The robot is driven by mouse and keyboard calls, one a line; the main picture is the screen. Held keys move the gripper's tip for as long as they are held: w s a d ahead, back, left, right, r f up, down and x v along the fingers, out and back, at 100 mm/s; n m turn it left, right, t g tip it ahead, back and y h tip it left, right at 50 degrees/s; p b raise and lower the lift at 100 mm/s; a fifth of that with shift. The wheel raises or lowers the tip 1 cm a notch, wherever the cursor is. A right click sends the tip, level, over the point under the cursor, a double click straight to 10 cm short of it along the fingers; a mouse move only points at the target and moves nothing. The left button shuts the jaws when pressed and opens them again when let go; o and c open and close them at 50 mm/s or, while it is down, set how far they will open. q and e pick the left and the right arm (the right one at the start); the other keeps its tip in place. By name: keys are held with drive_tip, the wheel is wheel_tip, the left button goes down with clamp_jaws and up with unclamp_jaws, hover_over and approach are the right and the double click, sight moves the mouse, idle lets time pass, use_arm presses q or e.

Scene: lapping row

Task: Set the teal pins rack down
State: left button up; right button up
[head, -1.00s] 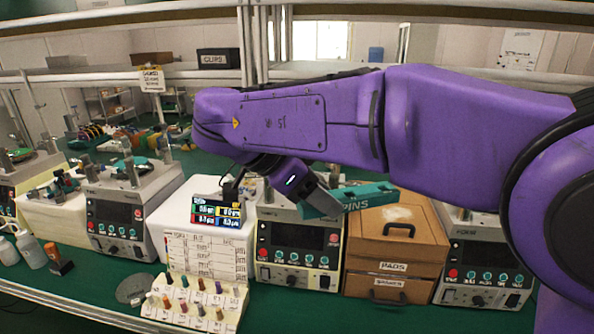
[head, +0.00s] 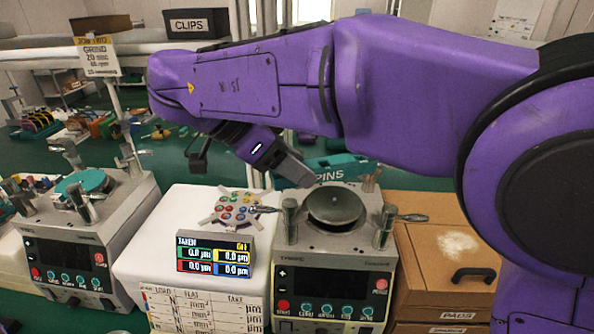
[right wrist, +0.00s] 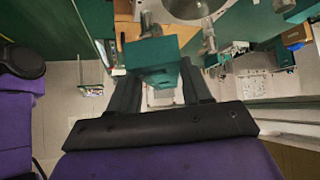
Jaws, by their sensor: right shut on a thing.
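The teal pins rack (head: 342,169) shows in the head view behind the lapping machine (head: 335,250), partly hidden by my right arm and gripper; the letters PINS are readable on it. My right gripper (head: 305,180) is shut on it. In the right wrist view the teal rack (right wrist: 155,60) sits between the two dark fingers (right wrist: 162,88), with a lapping machine's round plate beyond it at the top. I cannot tell from these views what is under the rack. My left gripper is not in view.
A display box (head: 215,253) and a holder with coloured dots (head: 237,208) stand on a white block left of the machine. A brown PADS box (head: 440,235) stands to its right. Another lapping machine (head: 85,235) is at the left, and a CLIPS bin (head: 196,23) is on the shelf.

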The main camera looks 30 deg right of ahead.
drive_tip(key=w+d+f+p, duration=0.1)
drive_tip(key=w+d+f, duration=0.3)
drive_tip(key=w+d+f+p, duration=0.1)
drive_tip(key=w+d+f, duration=0.3)
drive_tip(key=d+f, duration=0.1)
drive_tip(key=shift+w+f, duration=0.1)
drive_tip(key=shift+w, duration=0.05)
drive_tip(key=shift+s+d+f, duration=0.1)
drive_tip(key=shift+s+f, duration=0.05)
drive_tip(key=shift+f, duration=0.45)
drive_tip(key=shift+s+d+f, duration=0.1)
drive_tip(key=shift+s+f, duration=0.05)
drive_tip(key=shift+f, duration=0.45)
drive_tip(key=shift+s+f, duration=0.25)
drive_tip(key=shift+w+f, duration=0.3)
drive_tip(key=shift+s+f, duration=0.15)
drive_tip(key=shift+f, duration=0.2)
drive_tip(key=o, duration=1.1)
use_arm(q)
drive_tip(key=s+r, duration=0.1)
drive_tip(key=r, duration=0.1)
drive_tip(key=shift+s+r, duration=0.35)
